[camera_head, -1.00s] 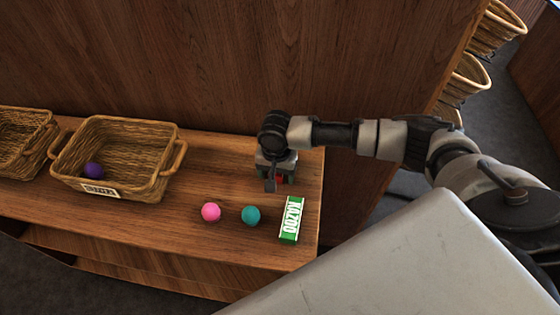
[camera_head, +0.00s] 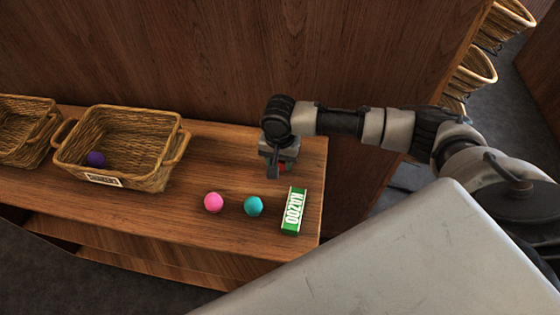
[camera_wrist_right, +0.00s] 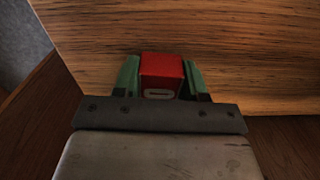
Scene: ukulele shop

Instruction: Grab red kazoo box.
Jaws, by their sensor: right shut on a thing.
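The red kazoo box (camera_wrist_right: 162,70) sits between the two green-padded fingers of my right gripper (camera_wrist_right: 161,82) in the right wrist view. The right gripper is shut on it. In the head view the right gripper (camera_head: 277,172) is over the back right part of the wooden shelf (camera_head: 215,230), and only a small bit of the red box (camera_head: 282,168) shows there. The wrist hides most of the box. I cannot tell how far it is above the shelf. My left gripper is not in view.
A green kazoo box (camera_head: 294,211), a teal ball (camera_head: 253,206) and a pink ball (camera_head: 213,202) lie in front of the right gripper. A wicker basket (camera_head: 165,178) with a purple ball (camera_head: 96,159) stands left, beside another basket (camera_head: 22,158). A wooden panel (camera_head: 220,60) rises behind.

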